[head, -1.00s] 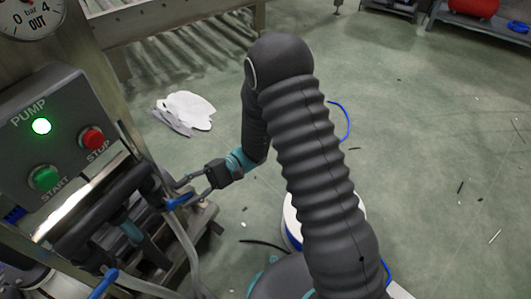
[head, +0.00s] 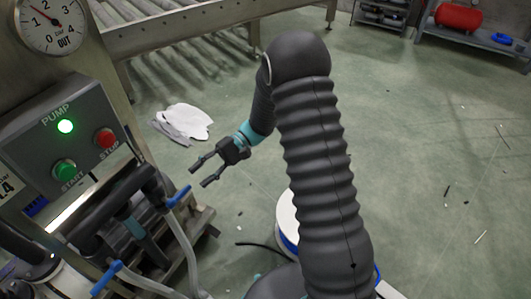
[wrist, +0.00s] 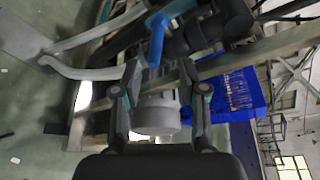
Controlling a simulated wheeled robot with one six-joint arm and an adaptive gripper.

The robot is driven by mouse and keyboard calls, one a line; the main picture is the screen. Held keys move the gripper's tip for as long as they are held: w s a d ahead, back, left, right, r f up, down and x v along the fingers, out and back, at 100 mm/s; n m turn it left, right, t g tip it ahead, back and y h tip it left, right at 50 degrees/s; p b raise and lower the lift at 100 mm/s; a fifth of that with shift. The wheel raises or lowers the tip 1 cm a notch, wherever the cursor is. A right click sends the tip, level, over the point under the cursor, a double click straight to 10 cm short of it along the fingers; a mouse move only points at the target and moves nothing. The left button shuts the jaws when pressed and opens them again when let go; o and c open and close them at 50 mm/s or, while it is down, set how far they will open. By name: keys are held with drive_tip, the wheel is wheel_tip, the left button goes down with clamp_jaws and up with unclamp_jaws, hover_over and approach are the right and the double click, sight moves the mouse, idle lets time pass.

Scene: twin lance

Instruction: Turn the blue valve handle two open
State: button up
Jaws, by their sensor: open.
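A blue valve handle (head: 179,196) sticks out from the pump's pipework, tilted up to the right. It also shows in the wrist view (wrist: 157,38) beyond the fingertips. A second blue handle (head: 106,279) sits lower left, near the picture's bottom edge. I cannot tell from a label which is handle two. My gripper (head: 199,177) is open and empty, just right of and above the upper handle, apart from it. In the wrist view my gripper (wrist: 160,72) has its two fingers spread, with the handle above them.
The pump panel (head: 62,142) has a lit green lamp (head: 66,126), a red stop button (head: 105,137) and a green start button (head: 65,169). A gauge (head: 53,25) is above. Grey hoses hang below the handles. A white cloth (head: 182,122) lies on open floor.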

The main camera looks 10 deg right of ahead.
drive_tip(key=v, duration=0.7)
drive_tip(key=s+d+r+t+h+p, duration=0.1)
drive_tip(key=s+d+r+t+h, duration=0.2)
drive_tip(key=s+r, duration=0.4)
drive_tip(key=s+d+r+t+h+p, duration=0.1)
drive_tip(key=s+d+r+t+h, duration=0.3)
drive_tip(key=s+d+r+h, duration=0.2)
drive_tip(key=shift+s+r+n+h, duration=0.3)
drive_tip(key=shift+s+r+h, duration=0.1)
drive_tip(key=shift+s+r, duration=0.8)
drive_tip(key=shift+w+d+r, duration=0.1)
drive_tip(key=shift+d, duration=0.05)
